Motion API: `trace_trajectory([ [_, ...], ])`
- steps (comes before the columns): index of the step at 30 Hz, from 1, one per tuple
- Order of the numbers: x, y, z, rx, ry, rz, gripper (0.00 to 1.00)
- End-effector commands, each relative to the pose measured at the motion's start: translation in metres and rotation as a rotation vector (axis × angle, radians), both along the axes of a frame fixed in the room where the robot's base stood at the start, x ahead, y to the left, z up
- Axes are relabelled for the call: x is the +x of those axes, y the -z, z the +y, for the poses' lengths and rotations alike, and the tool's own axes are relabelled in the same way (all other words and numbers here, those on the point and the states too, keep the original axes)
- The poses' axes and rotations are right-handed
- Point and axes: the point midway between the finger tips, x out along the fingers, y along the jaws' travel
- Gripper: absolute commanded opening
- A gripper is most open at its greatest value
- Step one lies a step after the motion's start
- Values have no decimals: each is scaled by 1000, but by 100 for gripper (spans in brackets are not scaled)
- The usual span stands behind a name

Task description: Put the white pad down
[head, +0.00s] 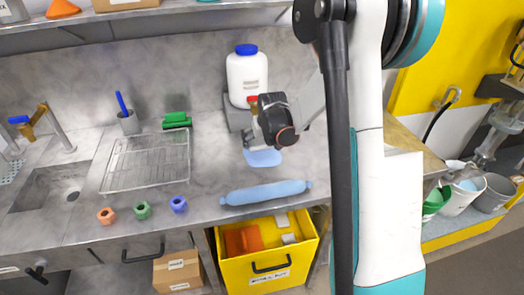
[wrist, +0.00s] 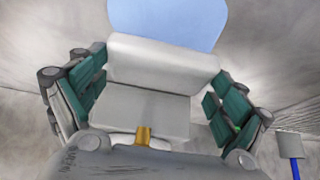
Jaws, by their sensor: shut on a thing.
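My gripper (wrist: 160,95) is shut on the white pad (wrist: 165,62), a pale block held between its green-faced fingers in the wrist view. In the head view my gripper (head: 262,140) is over the grey counter (head: 215,150), in front of the white jug. The pad is mostly hidden there by my wrist. A light blue flat piece (wrist: 168,18) shows just beyond the pad in the wrist view. It also shows under my gripper in the head view (head: 263,158). I cannot tell whether pad and blue piece touch.
A white jug with a blue lid (head: 247,75) stands behind my gripper. A light blue roll (head: 266,192) lies along the front edge. A wire rack (head: 147,161) and several coloured nuts (head: 142,210) are left. An open yellow drawer (head: 309,255) is below.

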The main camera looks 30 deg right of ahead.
Motion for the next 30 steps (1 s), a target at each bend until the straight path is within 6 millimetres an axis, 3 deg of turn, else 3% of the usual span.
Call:
trace_trajectory([
  [10,0,41,0,0,0,0,76],
  [22,0,46,0,0,0,0,76],
  [23,0,45,0,0,0,0,98],
  [30,0,45,0,0,0,0,100],
])
